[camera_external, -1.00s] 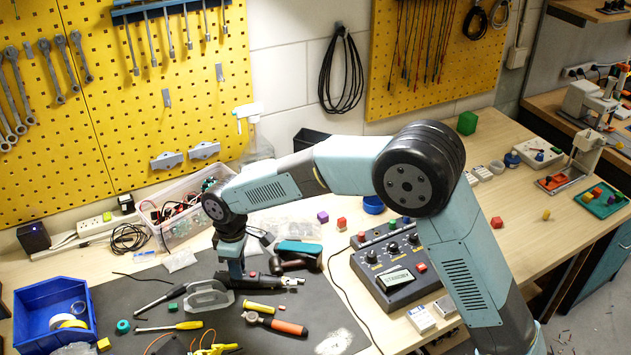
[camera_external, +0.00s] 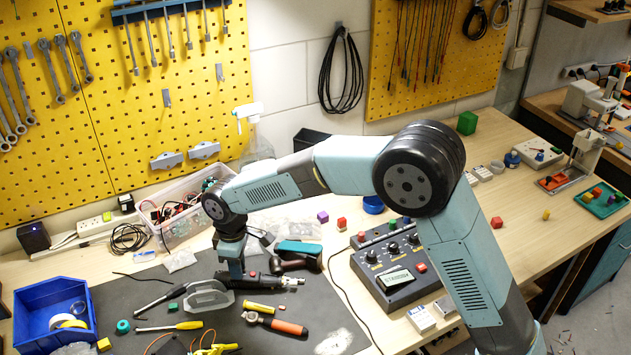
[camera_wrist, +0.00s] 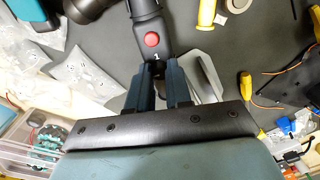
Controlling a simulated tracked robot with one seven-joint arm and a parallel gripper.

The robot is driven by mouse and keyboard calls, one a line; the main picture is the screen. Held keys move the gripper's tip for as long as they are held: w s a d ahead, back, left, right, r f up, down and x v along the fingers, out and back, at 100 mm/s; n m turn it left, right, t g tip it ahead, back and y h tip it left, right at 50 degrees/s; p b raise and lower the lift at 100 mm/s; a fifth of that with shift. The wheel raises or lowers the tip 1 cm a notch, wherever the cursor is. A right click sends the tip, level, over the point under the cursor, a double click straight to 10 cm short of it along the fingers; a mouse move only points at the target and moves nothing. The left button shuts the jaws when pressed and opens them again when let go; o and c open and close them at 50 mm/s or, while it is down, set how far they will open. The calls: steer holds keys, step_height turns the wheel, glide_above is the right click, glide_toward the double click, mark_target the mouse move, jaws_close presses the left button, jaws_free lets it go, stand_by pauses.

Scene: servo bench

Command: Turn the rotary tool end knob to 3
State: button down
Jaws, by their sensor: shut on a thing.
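The rotary tool (camera_external: 268,281) lies on the dark mat, a dark body pointing right, with its end at my gripper (camera_external: 236,278). In the wrist view the tool (camera_wrist: 149,20) comes down from the top with a red round button (camera_wrist: 151,40). Below the button is a small white mark that looks like a 1. My gripper (camera_wrist: 163,70) has its two fingers close together at the tool's near end, shut on the end knob. The knob itself is mostly hidden between the fingers.
A grey clear-sided guard-like piece (camera_external: 209,297) lies beside the gripper. A control box (camera_external: 394,268) stands to the right. A clear bin of cables (camera_external: 185,213) is behind.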

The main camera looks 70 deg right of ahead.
steer(key=c, duration=1.3)
jaws_free()
steer(key=r, duration=1.3)
steer(key=shift+d+r, duration=0.2)
steer(key=shift+r, duration=0.1)
